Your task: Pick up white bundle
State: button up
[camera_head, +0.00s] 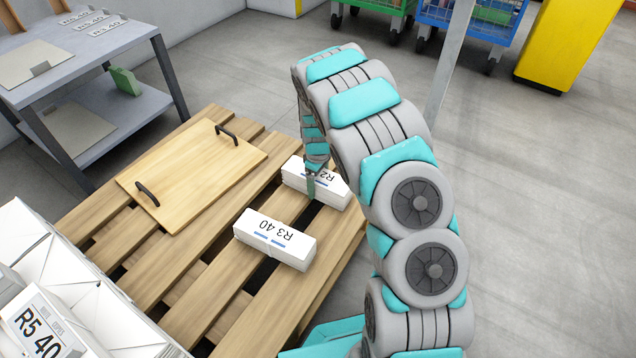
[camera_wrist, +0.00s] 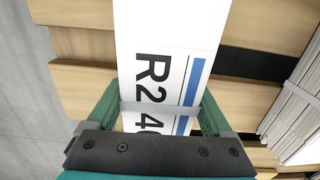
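A white bundle (camera_head: 330,190) marked R2 lies on the wooden pallet near its right edge. A second white bundle (camera_head: 275,240), marked R3 40, lies apart from it, nearer me. My gripper (camera_head: 312,182) is down at the R2 bundle. In the wrist view, the green fingers of my gripper (camera_wrist: 160,110) stand on both sides of the R2 bundle (camera_wrist: 160,30), close to its edges, level with a grey strap. I see no clear gap there, but I cannot tell if the fingers press on it. The lower finger ends are hidden.
A wooden board (camera_head: 190,175) with two black handles lies on the pallet (camera_head: 240,315). White stacks (camera_head: 60,285) stand at the lower left. A grey table (camera_head: 80,60) is at the upper left. A grey post (camera_head: 450,60) stands behind my arm. Open floor is right.

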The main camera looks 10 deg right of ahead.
grip_shut()
dwell(0.5)
jog(key=shift+r, duration=0.15)
